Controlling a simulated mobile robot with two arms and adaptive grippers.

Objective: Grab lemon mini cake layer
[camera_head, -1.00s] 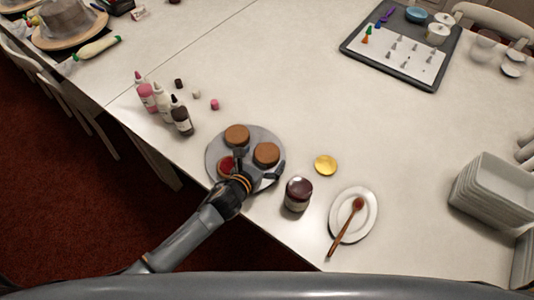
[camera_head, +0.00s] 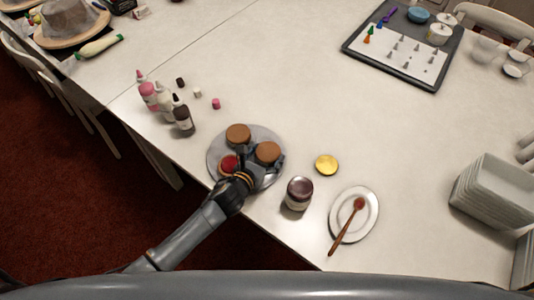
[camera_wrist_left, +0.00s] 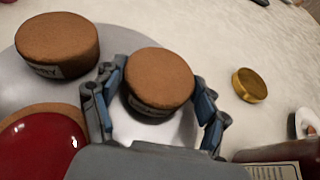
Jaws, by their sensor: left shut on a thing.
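Two round brown mini cake layers sit on a grey turntable (camera_head: 218,172). One (camera_head: 238,133) stands at the back, the other (camera_head: 267,151) at the right. A red-topped cake layer (camera_head: 229,163) is at the front left. My left gripper (camera_head: 266,163) is shut on the right brown layer. In the left wrist view its fingers flank that layer (camera_wrist_left: 160,78), which seems to rest on the turntable. Its label is too dark to read. The other brown layer (camera_wrist_left: 57,45) has a label ending in "RRY". My right gripper is not in view.
The table's middle is clear.

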